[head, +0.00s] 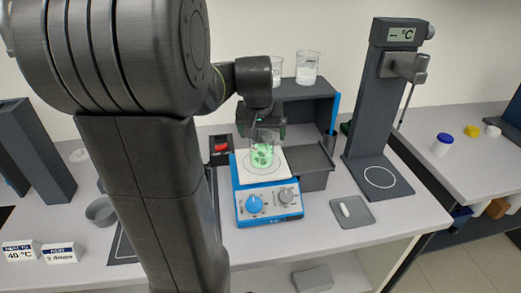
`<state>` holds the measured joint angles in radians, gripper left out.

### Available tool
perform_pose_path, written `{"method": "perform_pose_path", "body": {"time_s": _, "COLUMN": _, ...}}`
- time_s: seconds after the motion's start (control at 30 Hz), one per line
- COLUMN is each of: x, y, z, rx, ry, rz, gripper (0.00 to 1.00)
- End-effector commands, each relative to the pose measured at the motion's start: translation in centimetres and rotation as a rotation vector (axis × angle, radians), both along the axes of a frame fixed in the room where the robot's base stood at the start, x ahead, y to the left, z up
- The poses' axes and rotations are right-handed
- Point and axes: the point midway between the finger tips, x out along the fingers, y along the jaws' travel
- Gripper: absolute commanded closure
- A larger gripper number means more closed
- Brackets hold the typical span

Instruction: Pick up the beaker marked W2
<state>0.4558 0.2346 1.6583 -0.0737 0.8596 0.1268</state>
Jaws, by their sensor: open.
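Two clear beakers with pale contents stand on top of a dark cabinet: the right beaker (307,68) is in full view, and the left beaker (276,70) is partly hidden by my arm. A third beaker (262,154) with green liquid stands on the white plate of a blue stirrer. No W2 mark can be read on any of them. My gripper (263,130) is open and points down at the rim of the green beaker, in front of the dark cabinet. I cannot tell whether its fingers touch that beaker.
The blue stirrer (270,205) has two knobs. The dark cabinet (308,108) has a lowered front flap. A tall stand with a °C display (403,35) is at right. A grey pad (352,212) and a grey bowl (100,211) lie on the bench. My arm hides much of the left.

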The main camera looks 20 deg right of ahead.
Motion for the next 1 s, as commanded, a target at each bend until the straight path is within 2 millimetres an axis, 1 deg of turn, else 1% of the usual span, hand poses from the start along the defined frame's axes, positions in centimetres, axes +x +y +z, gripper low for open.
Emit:
{"method": "perform_pose_path", "body": {"time_s": 0.2, "x": 0.7, "y": -0.2, "z": -3.1, "rx": 0.002, "ry": 0.005, "rz": 0.0, "gripper": 0.11}}
{"method": "perform_pose_path", "body": {"time_s": 0.3, "x": 1.0, "y": -0.5, "z": -4.1, "rx": 0.001, "ry": 0.004, "rz": 0.0, "gripper": 0.11}}
{"method": "perform_pose_path", "body": {"time_s": 0.43, "x": 1.2, "y": -0.6, "z": -4.6, "rx": 0.001, "ry": 0.002, "rz": 0.001, "gripper": 0.11}}
{"method": "perform_pose_path", "body": {"time_s": 0.63, "x": 1.2, "y": -0.6, "z": -4.6, "rx": 0.0, "ry": 0.001, "rz": 0.001, "gripper": 0.11}}
{"method": "perform_pose_path", "body": {"time_s": 0.77, "x": 1.2, "y": -0.6, "z": -4.6, "rx": 0.0, "ry": 0.001, "rz": 0.001, "gripper": 0.36}}
{"method": "perform_pose_path", "body": {"time_s": 0.8, "x": 1.2, "y": -0.6, "z": -4.6, "rx": 0.0, "ry": 0.001, "rz": 0.001, "gripper": 0.44}}
{"method": "perform_pose_path", "body": {"time_s": 0.87, "x": 1.2, "y": -0.6, "z": -4.6, "rx": 0.0, "ry": 0.001, "rz": 0.001, "gripper": 0.56}}
{"method": "perform_pose_path", "body": {"time_s": 0.9, "x": 1.2, "y": -0.6, "z": -4.6, "rx": 0.001, "ry": 0.001, "rz": 0.0, "gripper": 0.64}}
{"method": "perform_pose_path", "body": {"time_s": 0.93, "x": 1.3, "y": -0.6, "z": -4.5, "rx": -0.001, "ry": -0.001, "rz": 0.001, "gripper": 0.66}}
{"method": "perform_pose_path", "body": {"time_s": 1.0, "x": 1.3, "y": -0.6, "z": -4.5, "rx": -0.001, "ry": -0.001, "rz": 0.001, "gripper": 0.66}}
